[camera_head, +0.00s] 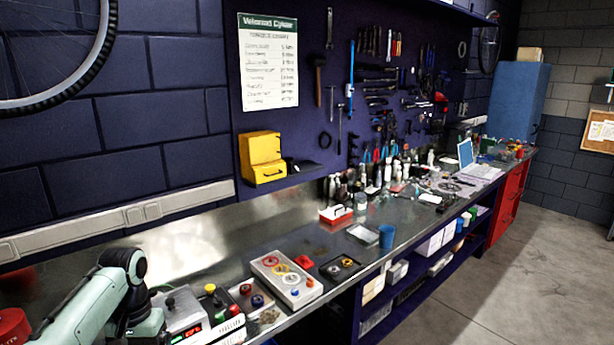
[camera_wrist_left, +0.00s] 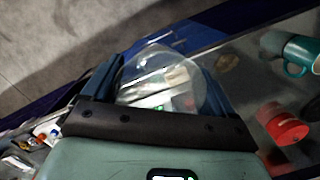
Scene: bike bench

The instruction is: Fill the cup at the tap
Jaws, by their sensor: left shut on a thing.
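In the left wrist view my left gripper (camera_wrist_left: 160,85) is shut on a clear, see-through cup (camera_wrist_left: 160,62), with one dark finger on each side of it. The cup's round rim shows, and pale shapes are visible through it. I cannot tell whether there is any water in it. In the head view only part of my left arm shows at the lower left; its gripper and the cup are out of that frame. I see no tap in either view. My right gripper is not in view.
The wrist view shows a teal mug (camera_wrist_left: 298,52) and a red round thing (camera_wrist_left: 281,124) on the bench to the right. In the head view the metal bench (camera_head: 320,243) carries button boxes (camera_head: 287,278), a blue cup (camera_head: 387,236) and several bottles. Open floor lies right.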

